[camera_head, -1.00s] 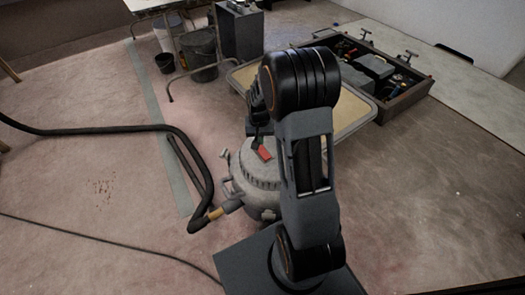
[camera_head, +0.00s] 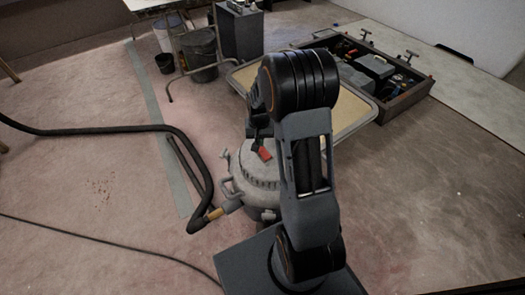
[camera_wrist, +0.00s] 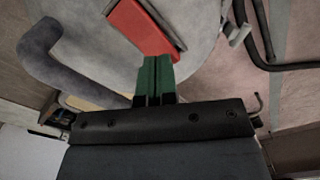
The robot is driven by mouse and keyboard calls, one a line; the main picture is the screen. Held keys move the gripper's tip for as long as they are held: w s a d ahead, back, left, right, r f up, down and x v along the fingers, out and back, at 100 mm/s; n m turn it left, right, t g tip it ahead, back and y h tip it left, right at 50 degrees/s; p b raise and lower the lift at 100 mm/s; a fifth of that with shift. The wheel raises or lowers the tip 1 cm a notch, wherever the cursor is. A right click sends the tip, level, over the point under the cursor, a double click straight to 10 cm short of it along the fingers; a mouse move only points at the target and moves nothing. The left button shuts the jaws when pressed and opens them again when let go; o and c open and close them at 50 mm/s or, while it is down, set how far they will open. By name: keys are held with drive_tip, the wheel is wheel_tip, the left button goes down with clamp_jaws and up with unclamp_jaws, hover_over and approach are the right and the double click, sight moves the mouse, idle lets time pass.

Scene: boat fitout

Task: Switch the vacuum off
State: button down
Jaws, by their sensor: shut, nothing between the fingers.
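The vacuum (camera_head: 258,172) is a round grey drum with a lid, standing on the floor left of my arm, which hides part of it. A red switch (camera_head: 265,154) sits on top of its lid. In the wrist view the red switch (camera_wrist: 143,27) is a tilted red rocker in a dark frame. My gripper (camera_wrist: 157,62) has green fingertips that are closed together and empty. The tips are close to the near end of the switch; I cannot tell whether they touch it. In the head view my gripper is mostly hidden behind my arm.
A black hose (camera_head: 100,130) runs from the vacuum across the floor to the left. A beige-topped folding table (camera_head: 352,108) stands just behind it. A tool crate (camera_head: 408,99), a grey box (camera_head: 240,35) and buckets (camera_head: 198,50) are farther back.

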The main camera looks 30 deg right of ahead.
drive_tip(key=shift+f+b, duration=0.45)
drive_tip(key=shift+f, duration=0.3)
drive_tip(key=shift+r, duration=0.2)
drive_tip(key=shift+r+p, duration=3.05)
drive_tip(key=shift+r, duration=0.35)
drive_tip(key=shift+r, duration=0.1)
drive_tip(key=s+a+r+n+t+p, duration=0.1)
drive_tip(key=s+a+r+p, duration=0.2)
drive_tip(key=r, duration=1)
drive_tip(key=s+a+r+n+t+p, duration=0.1)
drive_tip(key=s+a+r+n+p, duration=0.1)
drive_tip(key=s+r+p, duration=0.5)
drive_tip(key=s+a+r+n+t+p, duration=0.1)
drive_tip(key=s+a+r+p, duration=0.3)
drive_tip(key=r+p, duration=1)
wheel_tip(320, 180, up, 7)
drive_tip(key=shift+s+a+r+n+t+p, duration=0.1)
drive_tip(key=shift+s+a+n+t+p, duration=0.3)
drive_tip(key=shift+s, duration=0.7)
